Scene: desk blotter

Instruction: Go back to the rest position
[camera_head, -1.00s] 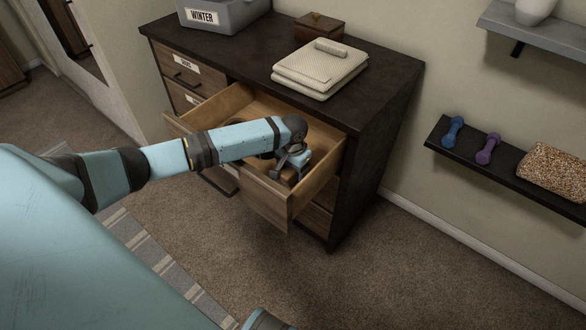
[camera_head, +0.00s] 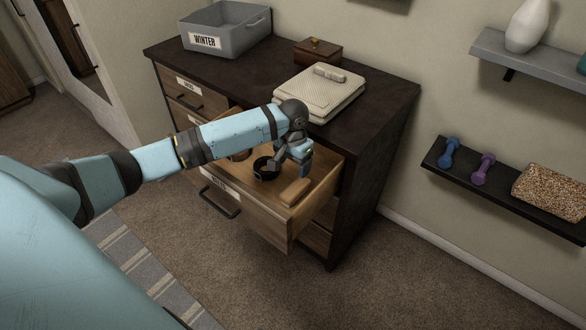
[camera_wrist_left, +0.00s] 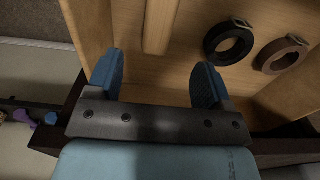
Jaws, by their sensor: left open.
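My left gripper (camera_head: 299,168) is open and empty, above the open drawer (camera_head: 218,183) of the dark dresser. In the left wrist view its two blue fingers stand wide apart, with nothing between the tips (camera_wrist_left: 156,80). Inside the drawer lie a rolled black belt (camera_head: 264,170), a rolled brown belt (camera_head: 240,155) and a light wooden block (camera_head: 295,192). The belts show right of the fingers in the wrist view, black (camera_wrist_left: 229,43) and brown (camera_wrist_left: 281,54). The block (camera_wrist_left: 160,24) shows ahead of the fingers there. My right gripper is out of view.
On the dresser top (camera_head: 385,98) are a grey WINTER bin (camera_head: 226,28), a wooden box (camera_head: 313,52) and folded cream cloth (camera_head: 318,92) close behind my wrist. A wall shelf (camera_head: 500,192) at right holds dumbbells and a speckled box. Carpet right of the dresser is clear.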

